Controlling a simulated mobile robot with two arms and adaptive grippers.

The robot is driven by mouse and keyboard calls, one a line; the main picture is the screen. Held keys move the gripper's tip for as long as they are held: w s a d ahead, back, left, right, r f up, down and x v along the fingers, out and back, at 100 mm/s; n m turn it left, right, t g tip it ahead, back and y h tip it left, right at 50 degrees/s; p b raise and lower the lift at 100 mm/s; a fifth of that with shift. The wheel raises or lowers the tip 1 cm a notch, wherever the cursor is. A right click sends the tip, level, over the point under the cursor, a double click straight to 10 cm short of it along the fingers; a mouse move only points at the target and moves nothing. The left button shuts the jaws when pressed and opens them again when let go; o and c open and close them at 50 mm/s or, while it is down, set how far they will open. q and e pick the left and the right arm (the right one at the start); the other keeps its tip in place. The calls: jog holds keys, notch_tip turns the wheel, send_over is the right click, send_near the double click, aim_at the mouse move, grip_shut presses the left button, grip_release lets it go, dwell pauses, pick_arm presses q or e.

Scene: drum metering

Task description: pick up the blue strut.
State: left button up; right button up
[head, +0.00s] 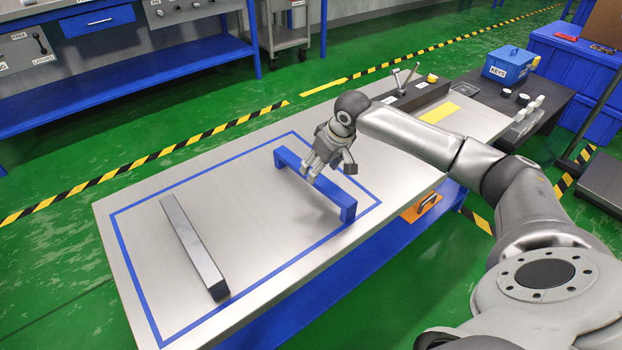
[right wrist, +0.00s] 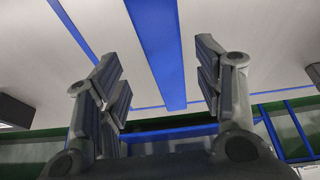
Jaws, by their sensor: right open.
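The blue strut (head: 335,193) is a blue bar with a short leg at each end. It stands on the steel table inside the blue outline, right of the middle in the head view. My right gripper (head: 313,174) is at the strut's middle and hides part of it. In the right wrist view the strut (right wrist: 158,45) runs between the two open, empty fingers of my gripper (right wrist: 165,85), apart from both. I cannot tell the exact height of the fingers over the bar. My left gripper is in neither view.
A grey bar (head: 193,246) lies on the table (head: 125,215), left of the strut. Clear table lies between them. A vise-like fixture (head: 412,92) and a yellow patch (head: 440,112) are at the far right end. A dark side table with a blue keys box (head: 508,66) stands beyond.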

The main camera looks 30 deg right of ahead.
jog(key=shift+b+x, duration=0.3)
jog(key=shift+x, duration=0.9)
jog(key=x, duration=0.2)
jog(key=b+x, duration=0.1)
jog(key=x, duration=0.1)
jog(key=shift+w+a+f, duration=0.1)
jog(key=shift+a, duration=0.15)
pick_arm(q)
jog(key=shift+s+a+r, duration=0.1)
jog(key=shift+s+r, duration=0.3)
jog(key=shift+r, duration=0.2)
pick_arm(e)
grip_shut()
